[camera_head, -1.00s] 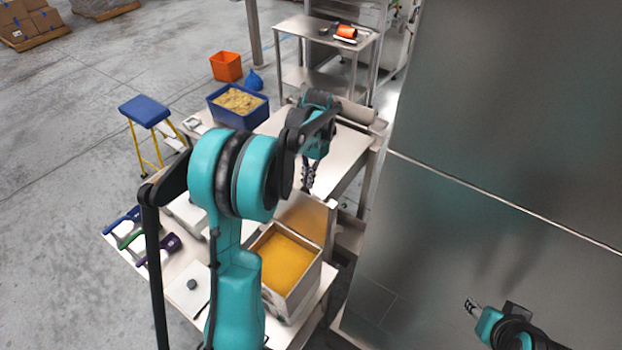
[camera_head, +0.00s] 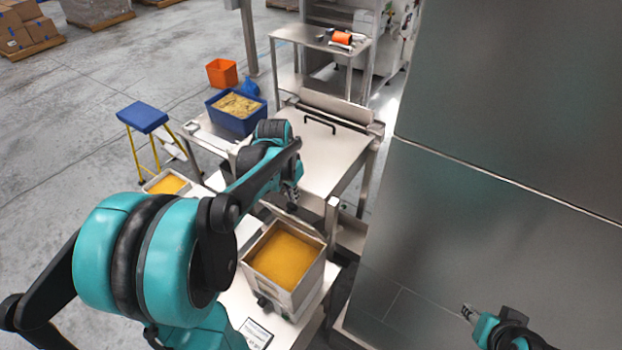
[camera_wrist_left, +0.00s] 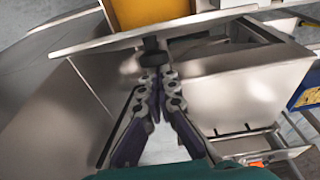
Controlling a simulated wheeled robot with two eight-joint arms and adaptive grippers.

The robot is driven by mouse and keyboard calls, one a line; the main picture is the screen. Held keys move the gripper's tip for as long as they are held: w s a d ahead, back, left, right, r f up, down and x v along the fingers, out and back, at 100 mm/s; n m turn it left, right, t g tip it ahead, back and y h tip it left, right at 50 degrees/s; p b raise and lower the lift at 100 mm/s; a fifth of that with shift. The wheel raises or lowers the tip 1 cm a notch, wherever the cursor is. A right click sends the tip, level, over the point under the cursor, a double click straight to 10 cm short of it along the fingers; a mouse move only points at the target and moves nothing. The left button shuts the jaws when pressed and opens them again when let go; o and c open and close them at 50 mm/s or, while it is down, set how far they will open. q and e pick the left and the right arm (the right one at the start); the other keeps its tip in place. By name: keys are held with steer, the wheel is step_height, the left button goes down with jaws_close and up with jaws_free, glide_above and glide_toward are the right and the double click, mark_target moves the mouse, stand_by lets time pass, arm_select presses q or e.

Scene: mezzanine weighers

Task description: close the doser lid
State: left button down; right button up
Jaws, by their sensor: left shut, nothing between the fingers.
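The doser is an open-topped steel box (camera_head: 315,270) holding orange-yellow powder (camera_head: 287,257). Its pale metal lid (camera_head: 300,225) is raised at the box's far side, seen steeply and partly covered by my arm. My left gripper (camera_head: 292,207) is just beyond the lid, shut and empty. In the left wrist view, the shut fingertips (camera_wrist_left: 157,76) are close to a black knob (camera_wrist_left: 153,50) beneath the lid's pale edge (camera_wrist_left: 200,27); whether they touch it is unclear. Powder shows past that edge. My right gripper (camera_head: 468,312) is small at lower right, far from the doser.
A steel table with a black handle (camera_head: 319,124) stands beyond the doser. A blue crate (camera_head: 237,118) is behind on the left, near a blue-topped stool (camera_head: 143,117). A large steel panel (camera_head: 510,110) closes off the right. A small label card (camera_head: 257,333) lies in front.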

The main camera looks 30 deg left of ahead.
arm_select(q)
steer(key=shift+s+f+t+b, duration=0.15)
steer(key=shift+s+f+t, duration=0.2)
steer(key=shift+s, duration=0.15)
steer(key=shift+s+f+t+b, duration=0.15)
steer(key=shift+s+f+t, duration=0.1)
steer(key=shift+s+t, duration=0.15)
steer(key=s+f+t+b, duration=0.3)
steer(key=s+f+b, duration=0.1)
steer(key=s+b, duration=0.1)
steer(key=s+f+t+b, duration=0.4)
steer(key=f+b, duration=0.1)
steer(key=b, duration=0.3)
steer(key=s+a+f+t+b, duration=0.1)
steer(key=s+f+t+b, duration=0.2)
steer(key=s+f+b, duration=0.2)
steer(key=shift+s+h+b, duration=0.3)
steer(key=shift+h+b, duration=0.1)
steer(key=shift+b, duration=0.5)
arm_select(e)
step_height(320, 180, down, 21)
arm_select(q)
steer(key=shift+f, duration=0.1)
arm_select(e)
steer(key=shift+r, duration=0.1)
